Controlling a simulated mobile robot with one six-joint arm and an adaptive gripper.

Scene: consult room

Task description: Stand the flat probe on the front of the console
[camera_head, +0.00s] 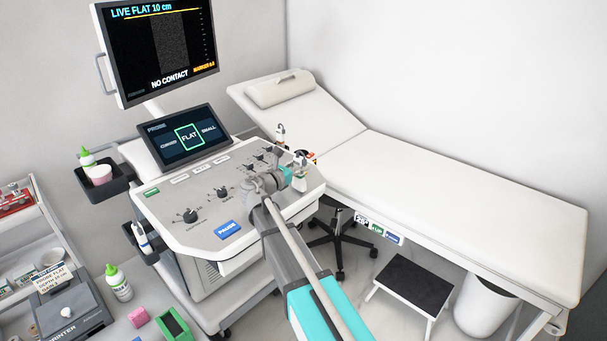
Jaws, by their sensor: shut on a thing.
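The console (185,215) stands at centre left, with a sloped panel of knobs and a blue PROBE button (227,229). My arm reaches over its right part from the lower right. My gripper (297,176) is at the panel's right edge, seen from behind, and shut on a small pale probe (301,181). The probe is mostly hidden, and its face and lower end cannot be made out. The console's small screen (189,136) has FLAT boxed. The upper monitor (163,45) reads LIVE FLAT 10 cm and NO CONTACT.
Another probe (280,133) stands at the console's back right, and one (142,238) hangs at its left. A white couch (430,195) lies to the right. A stool (345,235) and a step (411,287) stand below. A printer (72,312) and a bottle (118,284) are lower left.

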